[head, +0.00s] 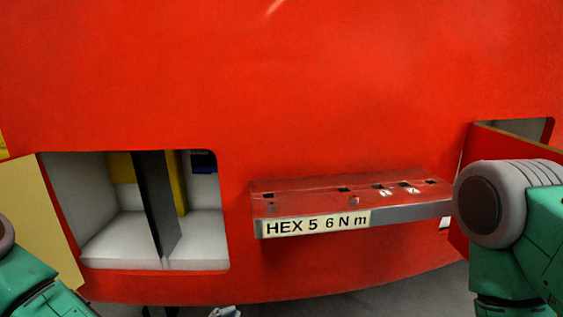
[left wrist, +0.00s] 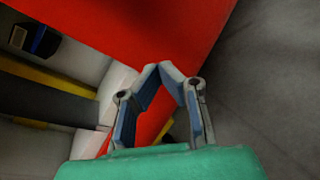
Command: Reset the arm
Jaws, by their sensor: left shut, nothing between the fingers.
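My left gripper (left wrist: 160,72) shows in the left wrist view with its two fingertips meeting, shut and empty. A small part of it also shows at the bottom edge of the head view (head: 225,312), low in front of the red nosecone (head: 330,80). In the wrist view it points at the red surface beside the open compartment. My right arm (head: 510,225) comes in at the right of the head view, and its gripper is out of frame.
An open white compartment (head: 110,210) with a dark divider (head: 157,205) is at the left, its cream door (head: 38,205) swung open. A red shelf (head: 330,197) with slots, labelled "HEX 5 6 N m", sticks out at centre right. Another open door (head: 510,145) is behind my right arm.

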